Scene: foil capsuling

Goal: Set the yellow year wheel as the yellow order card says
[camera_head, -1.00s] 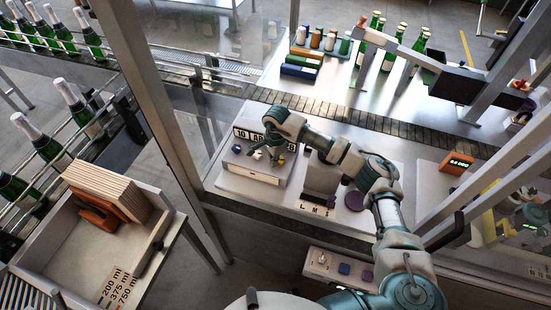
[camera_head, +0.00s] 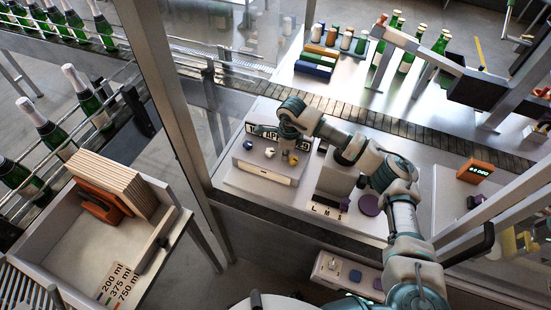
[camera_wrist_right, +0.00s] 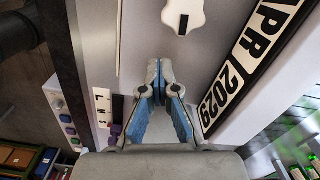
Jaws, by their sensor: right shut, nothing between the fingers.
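The date unit (camera_head: 262,177) is a pale box with a row of small wheels below a black-on-white date strip (camera_head: 268,133). The yellow year wheel (camera_head: 293,159) is at the right end of the row, partly covered by my right gripper (camera_head: 289,149). In the wrist view the strip reads APR 2029 (camera_wrist_right: 222,95); the day is out of frame. My right gripper (camera_wrist_right: 160,68) is shut and empty, its fingertips together, pointing at the panel. A white wheel (camera_wrist_right: 183,14) shows beyond the tips. The yellow wheel is not visible there. I cannot make out the yellow order card. My left gripper is out of view.
A post marked L M S (camera_head: 336,181) and a purple disc (camera_head: 369,204) stand right of the unit. An orange box with a lit display (camera_head: 475,171) is farther right. A glass guard with a metal post (camera_head: 180,110) stands at left. A conveyor (camera_head: 400,125) runs behind.

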